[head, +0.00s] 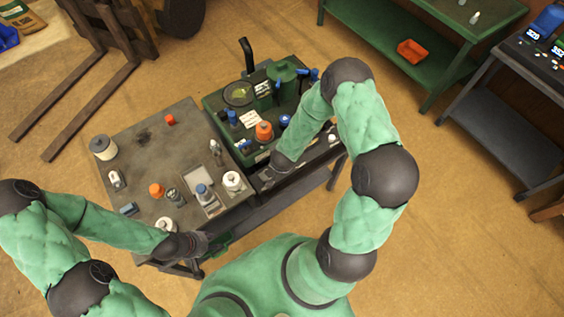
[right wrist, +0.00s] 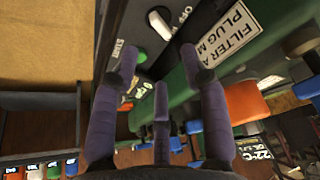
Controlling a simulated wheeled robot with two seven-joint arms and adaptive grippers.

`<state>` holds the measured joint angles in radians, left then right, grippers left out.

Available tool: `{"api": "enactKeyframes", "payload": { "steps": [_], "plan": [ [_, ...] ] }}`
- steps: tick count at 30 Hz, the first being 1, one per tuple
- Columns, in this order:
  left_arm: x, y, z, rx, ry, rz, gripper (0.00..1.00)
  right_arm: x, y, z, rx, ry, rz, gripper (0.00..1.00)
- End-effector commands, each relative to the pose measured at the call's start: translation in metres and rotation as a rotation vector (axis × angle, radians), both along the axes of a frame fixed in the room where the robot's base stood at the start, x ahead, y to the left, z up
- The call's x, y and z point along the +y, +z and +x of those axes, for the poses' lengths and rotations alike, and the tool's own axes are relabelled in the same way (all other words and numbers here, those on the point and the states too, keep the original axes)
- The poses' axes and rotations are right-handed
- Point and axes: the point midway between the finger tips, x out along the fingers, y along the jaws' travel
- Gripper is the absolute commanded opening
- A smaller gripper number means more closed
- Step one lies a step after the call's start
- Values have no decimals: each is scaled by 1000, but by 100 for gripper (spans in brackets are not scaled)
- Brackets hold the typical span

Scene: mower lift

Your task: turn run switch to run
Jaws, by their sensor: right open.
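The run switch (right wrist: 160,25) is a pale knob on a dark panel at the top of the right wrist view. Part of an "OFF" label shows to its right; its exact setting is unclear. My right gripper (right wrist: 157,65) is open, its fingers spread below the knob and apart from it in the picture, with nothing between them. In the head view my right gripper (head: 267,178) is at the near side of the green machine (head: 212,103), where the switch cannot be made out. My left gripper (head: 203,241) is by the near edge of the grey table; its fingers are unclear.
The grey table (head: 140,147) holds several caps, bottles and a tray. A green bench (head: 385,50) stands at the back right. Open floor lies right of the machine.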

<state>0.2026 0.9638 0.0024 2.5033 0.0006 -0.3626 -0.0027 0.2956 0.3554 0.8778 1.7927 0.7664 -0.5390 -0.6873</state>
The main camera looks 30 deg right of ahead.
Motion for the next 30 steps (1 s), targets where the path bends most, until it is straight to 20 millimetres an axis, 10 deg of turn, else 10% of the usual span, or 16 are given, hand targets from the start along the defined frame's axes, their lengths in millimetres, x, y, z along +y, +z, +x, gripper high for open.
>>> {"api": "enactKeyframes", "payload": {
  "steps": [9,30],
  "plan": [
    [0,0,0,0,0,0,40,6,31,-12,1,1,0,45],
    [0,-3,0,0,0,0,40,9,29,-14,3,7,7,45]
  ]
}}
